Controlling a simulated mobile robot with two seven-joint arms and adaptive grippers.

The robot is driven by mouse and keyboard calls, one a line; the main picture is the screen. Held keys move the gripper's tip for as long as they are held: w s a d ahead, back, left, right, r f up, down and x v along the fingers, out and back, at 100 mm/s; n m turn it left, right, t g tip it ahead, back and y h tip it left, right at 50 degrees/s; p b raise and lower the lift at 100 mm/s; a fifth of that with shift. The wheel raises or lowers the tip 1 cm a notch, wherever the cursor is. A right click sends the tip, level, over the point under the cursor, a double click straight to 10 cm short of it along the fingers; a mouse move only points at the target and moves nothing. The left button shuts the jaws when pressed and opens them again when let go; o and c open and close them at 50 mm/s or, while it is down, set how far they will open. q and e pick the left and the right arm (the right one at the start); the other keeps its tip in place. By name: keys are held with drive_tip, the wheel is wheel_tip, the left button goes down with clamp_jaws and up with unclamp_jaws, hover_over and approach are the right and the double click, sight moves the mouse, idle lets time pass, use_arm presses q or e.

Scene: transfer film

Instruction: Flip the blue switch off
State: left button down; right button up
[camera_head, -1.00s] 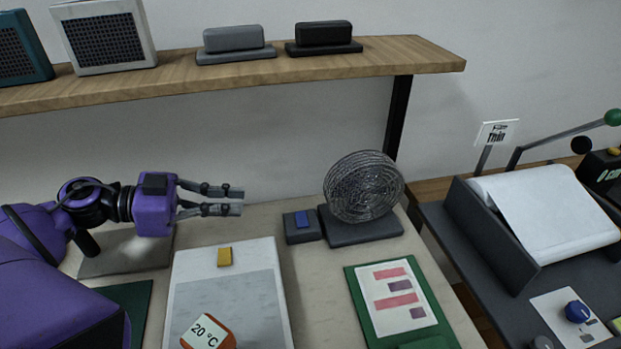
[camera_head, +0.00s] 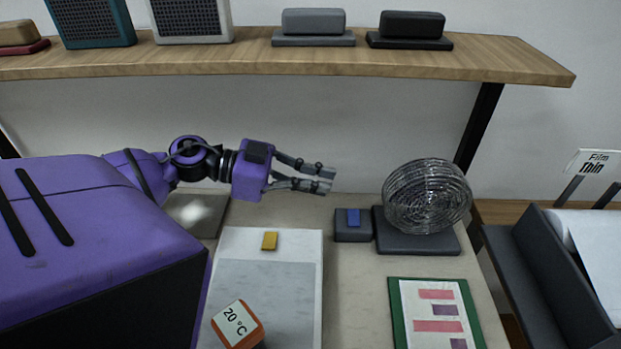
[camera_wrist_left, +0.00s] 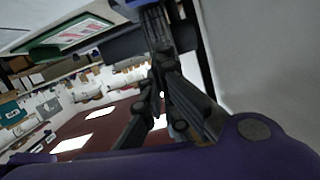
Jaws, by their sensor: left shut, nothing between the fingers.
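The blue switch (camera_head: 353,217) sits on top of a small dark grey box (camera_head: 353,237) on the table, left of the wire-caged fan (camera_head: 426,196). My left gripper (camera_head: 331,180) is shut and empty. It points right and shows just above and left of the switch in the head view, apart from it. In the left wrist view my left gripper's dark fingers (camera_wrist_left: 160,92) fill the middle, and a bit of blue shows at the top edge. My right gripper is not in view.
A green clipboard (camera_head: 394,310) lies in front of the fan. A wooden shelf (camera_head: 250,62) runs above my left arm.

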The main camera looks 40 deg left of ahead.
use_arm(q)
hover_over(354, 218)
drive_tip(key=s+a, duration=0.2)
drive_tip(key=shift+w+d+f, duration=0.2)
drive_tip(key=shift+w+f, duration=0.05)
drive_tip(key=shift+f, duration=0.35)
drive_tip(key=shift+w+a+f, duration=0.1)
drive_tip(key=shift+w+f, duration=0.05)
drive_tip(key=shift+f, duration=0.9)
drive_tip(key=shift+w+f, duration=0.1)
drive_tip(key=shift+f, duration=0.95)
